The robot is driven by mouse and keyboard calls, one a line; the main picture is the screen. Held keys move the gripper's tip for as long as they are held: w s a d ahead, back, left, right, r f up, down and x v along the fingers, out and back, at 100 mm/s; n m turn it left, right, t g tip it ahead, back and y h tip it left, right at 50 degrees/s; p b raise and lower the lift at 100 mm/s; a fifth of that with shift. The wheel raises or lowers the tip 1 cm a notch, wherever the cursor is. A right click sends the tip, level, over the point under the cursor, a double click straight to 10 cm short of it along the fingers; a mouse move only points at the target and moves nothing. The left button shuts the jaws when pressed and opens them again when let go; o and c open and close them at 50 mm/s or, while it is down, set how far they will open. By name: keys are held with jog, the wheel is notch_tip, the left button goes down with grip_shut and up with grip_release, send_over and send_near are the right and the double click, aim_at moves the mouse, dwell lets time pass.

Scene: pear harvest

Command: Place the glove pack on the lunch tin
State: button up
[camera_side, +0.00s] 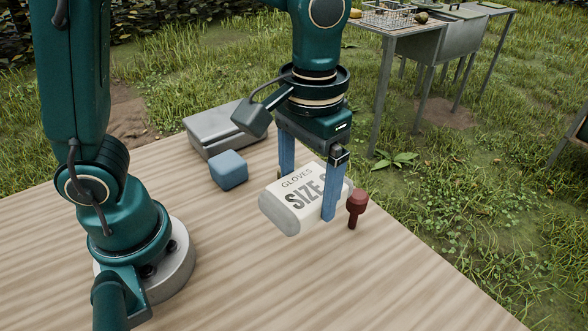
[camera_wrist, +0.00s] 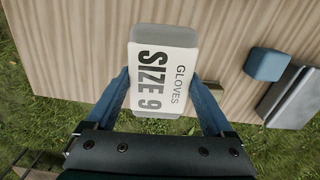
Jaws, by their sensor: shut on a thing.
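The glove pack (camera_side: 303,198) is a pale, rounded packet with grey ends and a white label reading GLOVES SIZE 9. It also shows in the wrist view (camera_wrist: 162,72). My gripper (camera_side: 309,196) is shut on it, one blue finger on each side. Whether the pack touches the table or hangs just above it is hard to tell. The lunch tin (camera_side: 213,129), a flat grey metal box, lies at the table's back edge, left of the pack in the side view. In the wrist view the tin (camera_wrist: 291,96) is at the right edge, partly cut off.
A blue block (camera_side: 229,170) sits close to the tin, between it and the pack; the wrist view shows it too (camera_wrist: 266,64). A dark red knobbed object (camera_side: 356,206) stands just right of my gripper. The wooden table (camera_side: 390,285) is clear toward the front.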

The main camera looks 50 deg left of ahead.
jog(key=w+a+r+n, duration=0.3)
jog(key=w+a+n, duration=0.1)
jog(key=w+a, duration=0.15)
jog(key=n, duration=1.3)
send_over(225, 116)
jog(key=shift+d+f, duration=0.1)
jog(key=shift+f, duration=3.75)
jog(key=shift+f, duration=0.1)
jog(key=o, duration=1.1)
jog(key=shift+r, duration=6)
